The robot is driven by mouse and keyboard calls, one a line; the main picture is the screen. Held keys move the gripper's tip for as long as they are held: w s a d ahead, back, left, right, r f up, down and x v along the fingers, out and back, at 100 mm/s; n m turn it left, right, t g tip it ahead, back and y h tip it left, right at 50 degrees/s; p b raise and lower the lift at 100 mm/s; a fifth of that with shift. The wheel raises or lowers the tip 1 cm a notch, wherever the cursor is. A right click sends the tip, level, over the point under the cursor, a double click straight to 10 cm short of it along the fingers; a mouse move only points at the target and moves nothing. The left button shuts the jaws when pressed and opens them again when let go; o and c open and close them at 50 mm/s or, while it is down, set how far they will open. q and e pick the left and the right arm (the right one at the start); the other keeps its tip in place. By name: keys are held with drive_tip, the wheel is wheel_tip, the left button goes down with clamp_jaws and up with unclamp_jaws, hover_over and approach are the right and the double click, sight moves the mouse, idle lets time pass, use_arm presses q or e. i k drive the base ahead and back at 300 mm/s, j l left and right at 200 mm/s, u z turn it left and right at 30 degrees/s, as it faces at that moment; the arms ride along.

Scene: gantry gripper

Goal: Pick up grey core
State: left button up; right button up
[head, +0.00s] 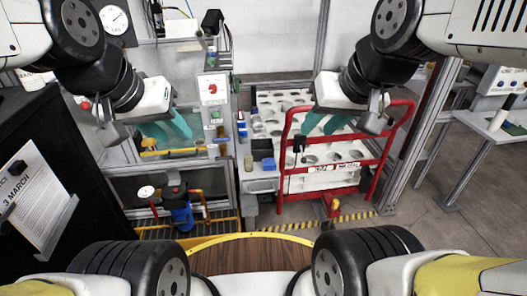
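I cannot single out a grey core with certainty. A white rack (345,176) with several round openings stands behind a red frame, and small grey round shapes show in it. My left gripper (168,130) has teal fingers and hangs in front of the grey-framed station at left; its finger gap is unclear. My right gripper (325,124) has teal fingers spread apart, with nothing seen between them, over the white rack and partly hiding it. Neither gripper visibly touches anything.
A red tubular frame (376,150) surrounds the rack. A blue container (268,164) and small bottles stand left of it. A blue device (180,212) sits low at left. A dark panel (50,165) is at far left, a grey table (490,124) at right.

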sight(248, 159)
drive_tip(key=i+l+u, duration=0.1)
drive_tip(key=i+l, duration=0.15)
drive_tip(key=l, duration=0.15)
drive_tip(key=i+l, duration=0.25)
drive_tip(key=l, duration=0.15)
drive_tip(key=i+l+u, duration=0.15)
drive_tip(key=l, duration=0.3)
drive_tip(key=i, duration=0.1)
